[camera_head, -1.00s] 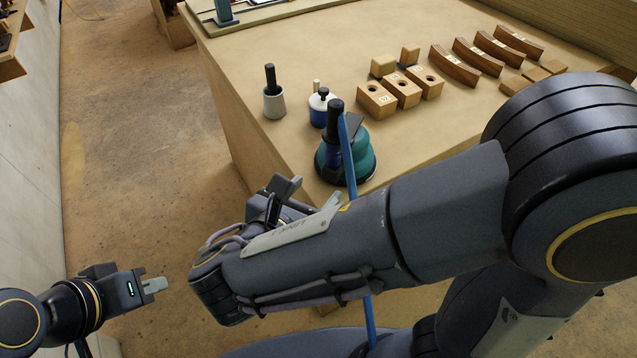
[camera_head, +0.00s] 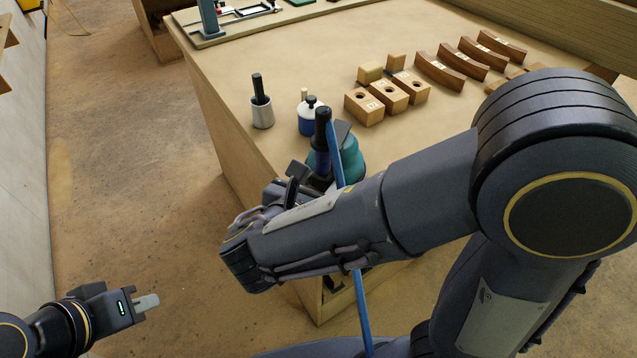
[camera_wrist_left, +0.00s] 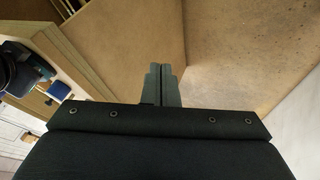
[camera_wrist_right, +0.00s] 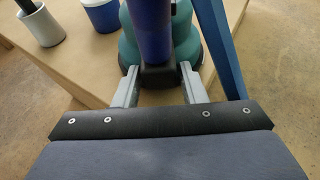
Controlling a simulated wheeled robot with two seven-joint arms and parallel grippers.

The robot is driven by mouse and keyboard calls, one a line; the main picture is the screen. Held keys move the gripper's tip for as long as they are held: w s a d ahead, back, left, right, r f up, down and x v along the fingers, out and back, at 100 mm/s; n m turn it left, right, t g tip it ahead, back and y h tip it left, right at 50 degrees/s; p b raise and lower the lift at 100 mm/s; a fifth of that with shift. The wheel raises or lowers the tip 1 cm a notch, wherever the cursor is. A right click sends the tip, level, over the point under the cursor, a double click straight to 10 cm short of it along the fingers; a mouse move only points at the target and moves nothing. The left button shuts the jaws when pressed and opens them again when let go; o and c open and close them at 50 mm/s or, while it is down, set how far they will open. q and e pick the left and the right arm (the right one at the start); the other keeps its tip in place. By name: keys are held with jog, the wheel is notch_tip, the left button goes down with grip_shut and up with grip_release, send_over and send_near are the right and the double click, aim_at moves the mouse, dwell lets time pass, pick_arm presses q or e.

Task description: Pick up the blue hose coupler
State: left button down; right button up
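The blue hose coupler, a dark blue upright cylinder with black ends (camera_head: 321,160), stands at the table's near corner, in front of a teal rounded body (camera_head: 350,160). The right wrist view shows its blue barrel (camera_wrist_right: 150,35) and black lower end. My right gripper (camera_head: 298,172) is open; in the right wrist view its two fingers (camera_wrist_right: 159,76) lie on either side of the black end, with gaps showing. In the head view my forearm hides part of this area. My left gripper (camera_head: 152,300) is shut and empty, away from the table; its fingers (camera_wrist_left: 160,72) are together in the left wrist view.
A blue strip (camera_head: 338,150) runs down beside the coupler and behind my right arm. A grey cup with a black handle (camera_head: 262,112) and a white-and-blue pot (camera_head: 308,120) stand left of it. Wooden blocks (camera_head: 365,108) and curved pieces (camera_head: 440,70) lie further back.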

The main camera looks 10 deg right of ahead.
grip_shut()
pick_arm(q)
jog(key=c, duration=1.8)
grip_release()
jog(key=shift+w+d+r, duration=0.1)
jog(key=shift+w+r, duration=0.05)
jog(key=shift+r, duration=0.1)
jog(key=o, duration=0.7)
jog(key=w+d+r+m+h, duration=0.1)
jog(key=w+d+r+m, duration=0.1)
jog(key=r, duration=0.1)
jog(key=w+d+r+m+h, duration=0.2)
jog(key=w+d+r+m, duration=0.1)
jog(key=w+d+r+m+h, duration=0.1)
jog(key=w+d+r+m, duration=0.1)
jog(key=r, duration=0.1)
jog(key=shift+w+d+m, duration=0.15)
jog(key=shift+d+m, duration=0.15)
jog(key=shift+d, duration=0.1)
jog(key=shift+c, duration=0.2)
jog(key=m+g+h, duration=0.2)
jog(key=m+h, duration=0.3)
jog(key=m, duration=0.3)
send_near(316, 115)
jog(key=shift+m, duration=0.3)
jog(key=shift+x, duration=5.7)
